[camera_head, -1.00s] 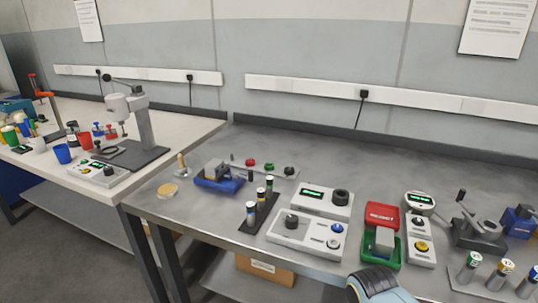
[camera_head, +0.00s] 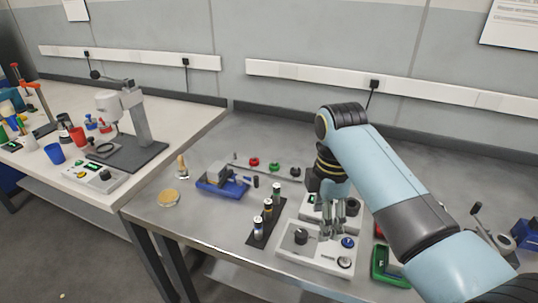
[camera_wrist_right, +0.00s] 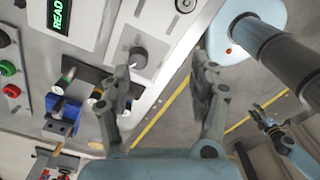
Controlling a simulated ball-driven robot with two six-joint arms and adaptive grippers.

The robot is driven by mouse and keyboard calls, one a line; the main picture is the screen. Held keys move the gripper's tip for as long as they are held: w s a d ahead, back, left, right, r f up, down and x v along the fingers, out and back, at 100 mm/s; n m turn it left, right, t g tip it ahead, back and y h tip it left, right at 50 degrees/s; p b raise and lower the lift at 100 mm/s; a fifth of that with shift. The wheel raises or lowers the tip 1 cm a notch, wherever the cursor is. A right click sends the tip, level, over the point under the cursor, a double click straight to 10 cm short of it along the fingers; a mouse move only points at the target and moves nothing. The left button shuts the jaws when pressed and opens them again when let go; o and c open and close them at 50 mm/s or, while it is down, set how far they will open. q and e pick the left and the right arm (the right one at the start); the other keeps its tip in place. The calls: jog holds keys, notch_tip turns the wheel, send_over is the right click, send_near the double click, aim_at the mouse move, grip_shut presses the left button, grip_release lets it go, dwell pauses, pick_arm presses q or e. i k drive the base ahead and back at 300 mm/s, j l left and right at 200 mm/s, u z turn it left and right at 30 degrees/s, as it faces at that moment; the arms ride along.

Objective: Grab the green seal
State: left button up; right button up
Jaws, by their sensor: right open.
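The green seal (camera_head: 275,167) looks like the middle one of three small knob-like pieces in a row on a grey strip at the back of the metal bench. It also shows at the left edge of the right wrist view (camera_wrist_right: 8,68). My right gripper (camera_head: 335,232) points down over the grey instrument boxes, in front and to the right of the row, apart from the seal. In the right wrist view its fingers (camera_wrist_right: 167,80) are spread with nothing between them. My left gripper is not in the head view; a jointed arm part at the right of the wrist view is unclear.
A red piece (camera_head: 253,162) and a dark piece (camera_head: 295,172) flank the green one. A blue vise (camera_head: 222,186) and a black rack of cylinders (camera_head: 265,222) stand nearby. A green tray (camera_head: 385,268) lies right. The bench's back strip is clear.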

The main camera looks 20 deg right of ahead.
aim_at(271, 167)
jog(key=i, duration=1.15)
